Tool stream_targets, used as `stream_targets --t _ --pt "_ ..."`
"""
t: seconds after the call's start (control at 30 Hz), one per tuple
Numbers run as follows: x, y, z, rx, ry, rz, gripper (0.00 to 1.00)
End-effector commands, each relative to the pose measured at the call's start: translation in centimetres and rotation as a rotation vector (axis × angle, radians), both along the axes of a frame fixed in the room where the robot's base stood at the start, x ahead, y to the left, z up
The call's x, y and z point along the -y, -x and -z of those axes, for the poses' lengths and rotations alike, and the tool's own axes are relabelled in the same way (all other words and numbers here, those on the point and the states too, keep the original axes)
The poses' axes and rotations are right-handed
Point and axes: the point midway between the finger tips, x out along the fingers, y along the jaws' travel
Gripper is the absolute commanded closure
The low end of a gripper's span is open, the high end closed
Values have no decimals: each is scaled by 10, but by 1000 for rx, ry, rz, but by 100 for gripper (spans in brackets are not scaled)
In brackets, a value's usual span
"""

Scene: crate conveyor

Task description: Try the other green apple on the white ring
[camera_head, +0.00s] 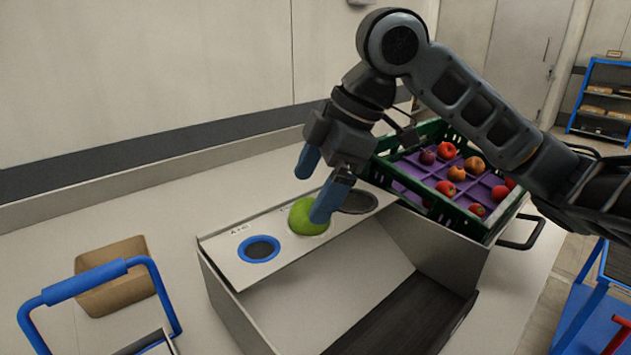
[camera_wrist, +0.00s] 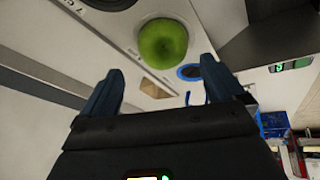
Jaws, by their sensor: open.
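A green apple (camera_head: 306,217) sits on the middle opening of a pale sizing panel (camera_head: 225,252), between a blue ring (camera_head: 259,249) and a dark opening (camera_head: 357,202). It covers most of its opening; a thin pale rim shows beside it in the wrist view, where the apple (camera_wrist: 163,42) lies beyond and between my fingertips. My gripper (camera_head: 320,182) is open and empty just above the apple, and its near finger hides part of the apple in the head view. I cannot tell whether the fingers touch it. No second green apple is visible.
A green crate (camera_head: 487,231) with purple dividers holds several red and orange fruits behind the panel, partly hidden by my arm. A cardboard box (camera_head: 115,290) and a blue-handled item (camera_head: 85,282) stand at the left. A dark chute (camera_head: 405,318) runs below the panel.

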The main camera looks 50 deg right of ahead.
Motion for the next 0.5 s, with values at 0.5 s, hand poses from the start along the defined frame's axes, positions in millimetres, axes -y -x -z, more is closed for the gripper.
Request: stream_targets --t 0.5 --pt "0 0 -22 1 -1 0 4"
